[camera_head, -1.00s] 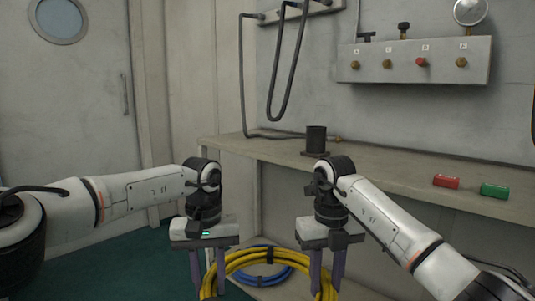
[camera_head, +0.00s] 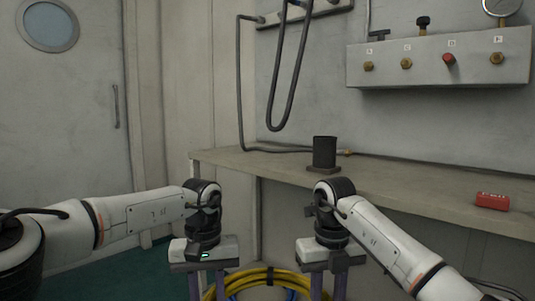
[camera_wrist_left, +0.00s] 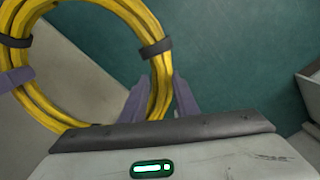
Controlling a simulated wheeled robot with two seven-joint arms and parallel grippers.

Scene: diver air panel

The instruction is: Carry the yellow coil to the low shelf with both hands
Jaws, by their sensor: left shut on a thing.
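The yellow coil (camera_head: 262,275) hangs between my two grippers at the bottom of the head view, its lower part cut off. It has dark bands and fills the upper left of the left wrist view (camera_wrist_left: 108,7). My left gripper (camera_wrist_left: 161,97) is shut on the coil's side, one finger inside the ring and one outside. My right gripper (camera_head: 327,292) has its fingers around the opposite side; its fingertips are out of the head view. One of its fingers shows at the left wrist view's left edge. A pale flat surface (camera_wrist_left: 75,75) lies below the coil.
The bench (camera_head: 400,187) stands ahead, bearing a dark cylinder (camera_head: 324,152) and a red block (camera_head: 492,201). A blue coil (camera_head: 258,293) shows low behind the yellow one. The valve panel (camera_head: 430,68) is on the wall. Green floor (camera_head: 105,273) is open at left.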

